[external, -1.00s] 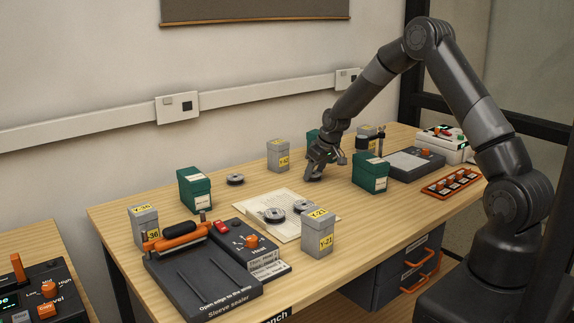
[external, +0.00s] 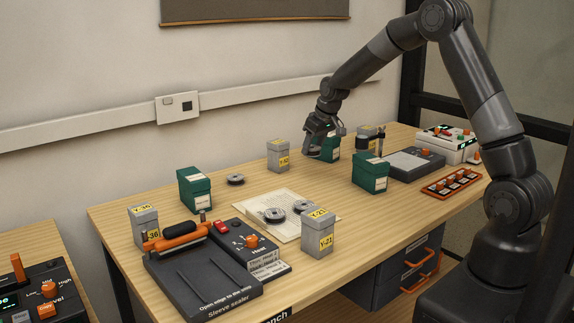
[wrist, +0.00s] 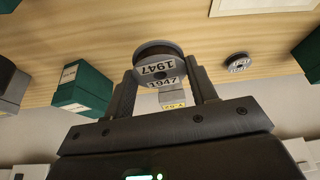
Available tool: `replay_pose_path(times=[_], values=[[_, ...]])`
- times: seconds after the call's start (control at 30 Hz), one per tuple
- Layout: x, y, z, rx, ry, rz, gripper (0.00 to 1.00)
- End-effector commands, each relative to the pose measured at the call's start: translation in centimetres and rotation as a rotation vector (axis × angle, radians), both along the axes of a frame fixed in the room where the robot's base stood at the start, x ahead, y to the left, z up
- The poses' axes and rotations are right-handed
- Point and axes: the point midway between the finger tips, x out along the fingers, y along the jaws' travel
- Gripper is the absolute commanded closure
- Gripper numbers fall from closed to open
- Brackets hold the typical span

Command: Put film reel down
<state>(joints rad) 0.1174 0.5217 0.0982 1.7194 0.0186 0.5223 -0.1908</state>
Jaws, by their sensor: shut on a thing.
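My gripper (external: 313,154) is above the far part of the table, in front of a green box (external: 330,148). In the wrist view its two fingers (wrist: 161,80) are shut on a film reel (wrist: 158,60), a dark-rimmed disc with white labels reading 1947. Two other reels, one left (external: 274,215) and one right (external: 303,207), lie on the printed sheet (external: 287,230). Another reel (external: 235,179) lies on bare wood and seems to be the one in the wrist view (wrist: 238,62).
Green boxes stand at the left (external: 194,188) and right (external: 370,173). Grey boxes stand at the back (external: 278,155), at the front (external: 317,232) and by the sleeve sealer (external: 205,280). Bare wood (external: 318,187) lies between the sheet and the right green box.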

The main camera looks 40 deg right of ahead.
Motion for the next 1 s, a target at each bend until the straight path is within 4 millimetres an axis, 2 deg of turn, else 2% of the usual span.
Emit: replay_pose_path(times=[0.03,0.2,0.5,0.63,0.73,1.0], values=[[-0.8,1.3,0.2,-0.004,0.001,-0.004,0.71],[-3.6,4.4,0.7,-0.008,0.001,-0.047,0.71],[-7.4,7.3,1.3,0.005,-0.006,-0.117,0.71],[-7.9,7.9,1.3,0.009,-0.008,-0.129,0.71],[-7.8,9.2,0.6,0.009,-0.007,-0.129,0.71],[-6.1,14.9,-3.1,0.007,-0.005,-0.127,0.71]])
